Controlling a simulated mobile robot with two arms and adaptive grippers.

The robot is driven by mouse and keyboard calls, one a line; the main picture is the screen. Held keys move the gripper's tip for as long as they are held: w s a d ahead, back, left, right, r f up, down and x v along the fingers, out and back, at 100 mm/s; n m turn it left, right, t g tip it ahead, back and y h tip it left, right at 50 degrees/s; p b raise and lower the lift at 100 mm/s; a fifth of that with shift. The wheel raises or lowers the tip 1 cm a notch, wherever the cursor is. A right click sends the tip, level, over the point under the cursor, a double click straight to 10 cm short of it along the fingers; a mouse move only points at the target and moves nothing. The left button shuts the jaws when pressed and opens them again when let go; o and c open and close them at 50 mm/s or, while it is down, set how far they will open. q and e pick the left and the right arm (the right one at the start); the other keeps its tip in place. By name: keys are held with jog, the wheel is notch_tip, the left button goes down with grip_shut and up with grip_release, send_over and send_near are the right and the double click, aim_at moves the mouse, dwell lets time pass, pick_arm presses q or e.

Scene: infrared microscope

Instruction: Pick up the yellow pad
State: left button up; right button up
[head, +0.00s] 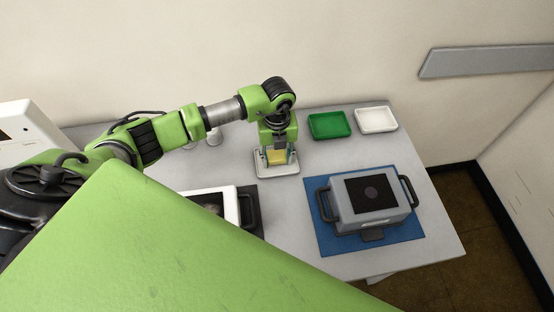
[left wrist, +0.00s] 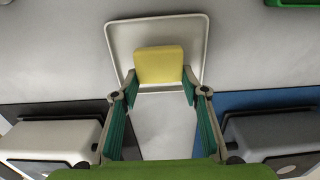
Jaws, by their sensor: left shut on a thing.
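The yellow pad (head: 277,156) is a small rounded block between the fingertips of my left gripper (head: 276,157). In the left wrist view the pad (left wrist: 160,64) sits between the two fingertips of the left gripper (left wrist: 160,82), which are shut on its sides. The gripper points down over a shallow white tray (head: 262,170); the tray also shows in the left wrist view (left wrist: 125,42), around the pad. I cannot tell whether the pad touches the tray floor. My right gripper is not in view.
A green tray (head: 329,125) and another white tray (head: 376,120) stand at the back right of the table. A grey device with handles (head: 345,213) stands on a blue mat (head: 327,243). A white device (head: 229,193) on a dark mat is partly hidden by my green body.

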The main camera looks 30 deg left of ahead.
pick_arm(q)
jog(key=s+d+r+b, duration=0.3)
jog(key=s+r, duration=0.8)
jog(key=s, duration=0.2)
jog(key=shift+s+d+r, duration=0.2)
jog(key=shift+s+r, duration=0.1)
jog(key=shift+r, duration=0.1)
jog(key=shift+c, duration=0.8)
jog(key=shift+w, duration=0.1)
